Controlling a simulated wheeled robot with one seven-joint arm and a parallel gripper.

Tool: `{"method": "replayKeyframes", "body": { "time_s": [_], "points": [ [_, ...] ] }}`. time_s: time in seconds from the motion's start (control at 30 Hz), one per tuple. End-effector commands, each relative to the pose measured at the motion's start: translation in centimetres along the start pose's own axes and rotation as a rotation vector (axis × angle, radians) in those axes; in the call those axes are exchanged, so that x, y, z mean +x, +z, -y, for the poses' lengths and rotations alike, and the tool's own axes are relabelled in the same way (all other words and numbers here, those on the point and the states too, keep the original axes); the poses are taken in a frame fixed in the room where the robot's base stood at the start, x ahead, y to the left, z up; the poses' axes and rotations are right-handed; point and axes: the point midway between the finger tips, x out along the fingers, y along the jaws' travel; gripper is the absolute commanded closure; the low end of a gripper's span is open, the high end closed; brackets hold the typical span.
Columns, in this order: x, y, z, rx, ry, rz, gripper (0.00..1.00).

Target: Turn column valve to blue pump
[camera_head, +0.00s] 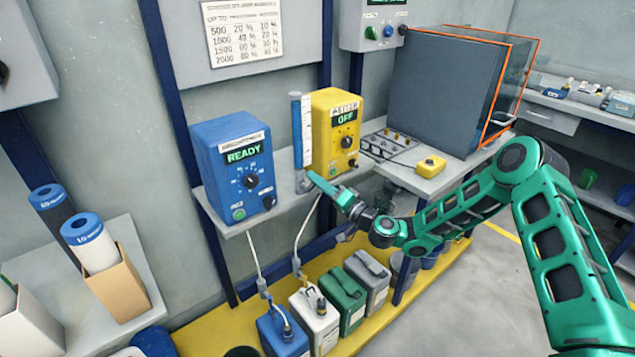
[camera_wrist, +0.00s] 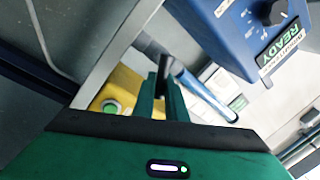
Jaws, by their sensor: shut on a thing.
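The blue pump (camera_head: 235,168) shows READY and stands left on the shelf. The yellow pump (camera_head: 335,130) shows OFF and stands to its right. Between them is an upright clear column (camera_head: 302,130) with a blue edge, with the grey column valve (camera_head: 303,184) at its foot. My gripper (camera_head: 316,181) reaches in from the right to the valve. In the wrist view my gripper (camera_wrist: 161,92) is shut on a dark handle (camera_wrist: 150,47), which I take as the valve's. The fingers hide most of it. The blue pump (camera_wrist: 245,35) also shows there, as does the yellow pump (camera_wrist: 122,88).
Pale tubes run down from the shelf to several canisters (camera_head: 318,318) on the yellow lower deck (camera_head: 230,325). A metal rack (camera_head: 388,145) and a small yellow box (camera_head: 431,166) lie right of the yellow pump. A dark cabinet (camera_head: 440,90) stands behind them.

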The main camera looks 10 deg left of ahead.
Motion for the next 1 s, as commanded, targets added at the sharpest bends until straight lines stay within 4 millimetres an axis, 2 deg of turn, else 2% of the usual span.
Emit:
{"method": "replayKeyframes", "body": {
  "time_s": [0.03, 0.37, 0.4, 0.47, 0.8, 1.0],
  "points": [
    [-0.2, -0.4, -0.5, -0.004, 0.009, -0.008, 1.0],
    [-0.2, -0.5, -0.6, -0.003, 0.01, -0.009, 1.0],
    [-0.2, -0.5, -0.6, -0.003, 0.01, -0.009, 0.81],
    [-0.2, -0.5, -0.5, -0.002, 0.009, -0.009, 0.7],
    [-0.3, -0.2, -0.2, 0.001, 0.005, -0.003, 0.7],
    [-2.7, -0.2, -0.3, 0.004, 0.006, -0.003, 0.7]
  ]
}}
